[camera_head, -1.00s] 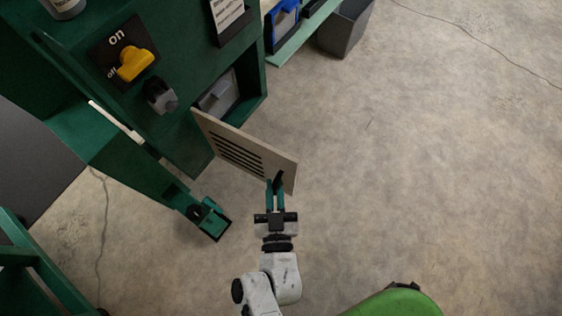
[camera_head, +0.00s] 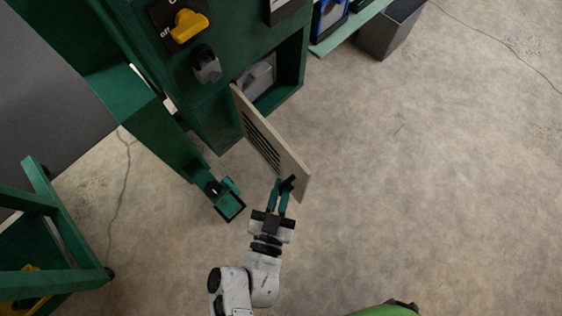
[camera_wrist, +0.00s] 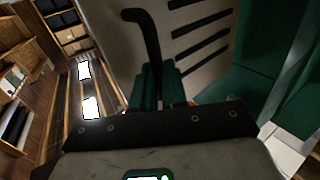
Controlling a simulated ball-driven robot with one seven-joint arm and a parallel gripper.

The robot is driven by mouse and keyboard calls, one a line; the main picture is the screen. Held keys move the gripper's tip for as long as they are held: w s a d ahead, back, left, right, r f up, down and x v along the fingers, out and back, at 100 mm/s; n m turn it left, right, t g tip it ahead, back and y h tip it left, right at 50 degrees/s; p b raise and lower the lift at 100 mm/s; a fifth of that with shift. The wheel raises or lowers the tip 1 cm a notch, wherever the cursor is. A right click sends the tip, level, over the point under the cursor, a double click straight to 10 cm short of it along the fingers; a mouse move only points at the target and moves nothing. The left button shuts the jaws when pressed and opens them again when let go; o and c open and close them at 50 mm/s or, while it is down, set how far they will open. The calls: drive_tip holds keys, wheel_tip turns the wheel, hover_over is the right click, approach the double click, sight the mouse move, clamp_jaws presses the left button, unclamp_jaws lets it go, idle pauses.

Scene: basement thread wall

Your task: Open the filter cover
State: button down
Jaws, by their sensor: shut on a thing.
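The filter cover (camera_head: 268,143) is a beige panel with dark slots, swung out from the green machine on its left edge. Behind it the opening shows a grey filter block (camera_head: 258,78) inside. My gripper (camera_head: 283,186) is shut on the cover's black handle (camera_head: 288,184) near the free edge. In the wrist view the dark, bent handle (camera_wrist: 147,38) rises from between my green fingers (camera_wrist: 158,85), with the slotted cover (camera_wrist: 190,35) behind it.
A yellow on/off knob (camera_head: 187,26) and a grey-black knob (camera_head: 206,66) sit on the green machine front. A green bracket (camera_head: 229,200) sticks out low on the left. A grey bin (camera_head: 388,30) stands at the back. The floor to the right is clear.

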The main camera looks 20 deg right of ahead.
drive_tip(key=c, duration=1.2)
unclamp_jaws()
drive_tip(key=shift+w+a+r, duration=0.25)
drive_tip(key=shift+w+a, duration=0.05)
drive_tip(key=shift+w, duration=0.15)
drive_tip(key=shift+o, duration=0.2)
drive_tip(key=shift+s+f, duration=0.1)
drive_tip(key=shift+s, duration=0.15)
drive_tip(key=v, duration=1)
drive_tip(key=shift+s, duration=0.3)
